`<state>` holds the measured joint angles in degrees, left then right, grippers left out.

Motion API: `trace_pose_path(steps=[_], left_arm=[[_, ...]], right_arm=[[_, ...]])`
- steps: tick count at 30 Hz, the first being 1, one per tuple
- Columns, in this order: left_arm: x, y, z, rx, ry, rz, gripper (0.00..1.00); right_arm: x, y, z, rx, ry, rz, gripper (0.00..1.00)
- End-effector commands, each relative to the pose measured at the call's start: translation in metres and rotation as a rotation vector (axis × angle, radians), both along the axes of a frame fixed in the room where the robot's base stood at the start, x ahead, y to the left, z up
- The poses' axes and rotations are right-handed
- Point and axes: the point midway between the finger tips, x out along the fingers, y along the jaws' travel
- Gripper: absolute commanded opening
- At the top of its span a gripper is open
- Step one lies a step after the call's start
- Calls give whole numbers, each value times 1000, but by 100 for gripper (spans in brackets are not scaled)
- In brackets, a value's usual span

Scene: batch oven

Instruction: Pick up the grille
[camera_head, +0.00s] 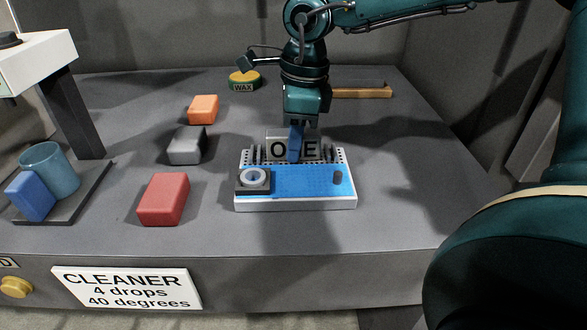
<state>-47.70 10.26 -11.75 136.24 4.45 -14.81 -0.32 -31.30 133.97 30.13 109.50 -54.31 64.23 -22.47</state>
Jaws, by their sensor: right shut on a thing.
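The grille appears to be the upright grey panel (311,149) with large dark letters, of which an O and an E show. It stands at the back of a white tray (297,204) with a bright blue inside and a perforated back part. My right gripper (295,145) points down from above and is shut on this panel at its middle, hiding a letter. Its blue finger covers the contact, so I cannot tell whether the panel is clear of the tray. My left gripper is not in view.
A white ring on a dark block (253,186) sits at the tray's left. Red (163,199), grey (187,146) and orange (203,109) blocks lie left of it. A WAX tin (244,80) and wooden bar (361,92) are behind. The table's right side is clear.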

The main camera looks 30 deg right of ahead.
Motion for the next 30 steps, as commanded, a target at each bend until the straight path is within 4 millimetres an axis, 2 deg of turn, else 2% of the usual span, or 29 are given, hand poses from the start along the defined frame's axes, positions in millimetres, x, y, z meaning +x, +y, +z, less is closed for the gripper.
trace_pose_path(steps=[11, 15, 17, 20, 23, 30], left_arm=[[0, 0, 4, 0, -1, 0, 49], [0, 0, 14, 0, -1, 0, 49], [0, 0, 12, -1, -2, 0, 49], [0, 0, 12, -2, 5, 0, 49], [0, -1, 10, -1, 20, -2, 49], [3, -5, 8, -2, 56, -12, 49]], right_arm=[[0, 0, 3, 2, -1, 0, 0], [0, 0, 11, 2, -1, 0, 0], [1, 0, 19, 0, -6, -1, 0], [1, 0, 40, 0, -7, -2, 0], [1, 0, 71, 0, -11, -1, 0], [1, 1, 155, -1, -9, -1, 0]])
